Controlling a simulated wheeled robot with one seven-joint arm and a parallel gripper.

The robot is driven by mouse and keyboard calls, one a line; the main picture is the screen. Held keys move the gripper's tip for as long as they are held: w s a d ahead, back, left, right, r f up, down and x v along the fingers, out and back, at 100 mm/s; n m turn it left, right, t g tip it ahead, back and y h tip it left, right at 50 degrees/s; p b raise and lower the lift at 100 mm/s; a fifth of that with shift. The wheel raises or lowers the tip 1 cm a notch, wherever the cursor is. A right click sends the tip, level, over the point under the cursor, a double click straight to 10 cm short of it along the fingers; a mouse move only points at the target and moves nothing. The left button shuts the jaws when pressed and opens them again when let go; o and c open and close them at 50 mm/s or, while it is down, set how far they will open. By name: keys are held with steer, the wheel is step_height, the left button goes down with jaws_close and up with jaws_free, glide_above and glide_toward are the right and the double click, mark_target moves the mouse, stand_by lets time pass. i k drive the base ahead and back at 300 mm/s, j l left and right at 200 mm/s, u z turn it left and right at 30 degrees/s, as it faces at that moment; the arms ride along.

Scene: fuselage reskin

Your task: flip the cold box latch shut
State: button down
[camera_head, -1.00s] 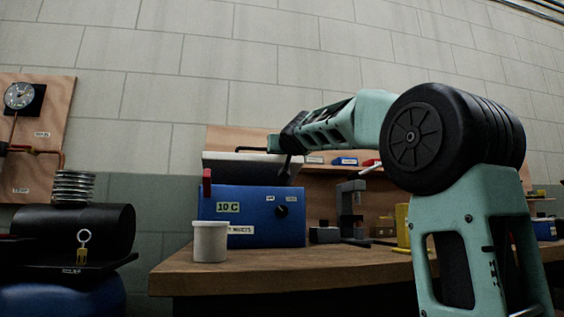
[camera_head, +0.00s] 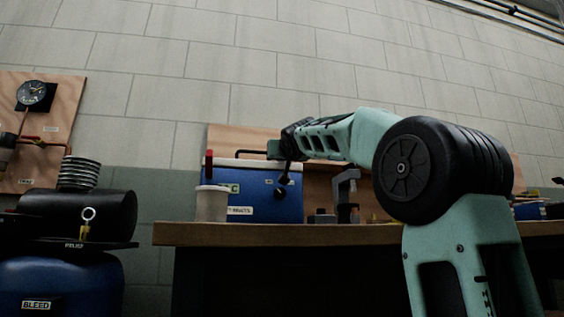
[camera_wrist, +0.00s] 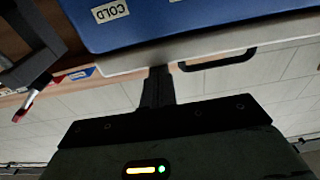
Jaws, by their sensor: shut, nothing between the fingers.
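The blue cold box (camera_head: 262,190) stands on the bench, with a pale lid and a dark handle on top. A red upright piece (camera_head: 208,164), apparently the latch, is at its left end. My gripper (camera_head: 284,178) is shut and empty, pointing down at the right part of the box, away from the red piece. I cannot tell whether it touches the box. In the wrist view, the shut fingers (camera_wrist: 157,82) lie near the pale lid edge (camera_wrist: 190,46).
A white cup (camera_head: 211,204) stands before the box's left end on the wooden bench (camera_head: 300,235). A grey clamp-like tool (camera_head: 347,194) stands right of the box. Black and blue tanks (camera_head: 75,215) are at the left. Open air lies above the box.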

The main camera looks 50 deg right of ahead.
mark_target(209, 153)
steer(key=k+j, duration=0.65)
steer(key=j, duration=0.1)
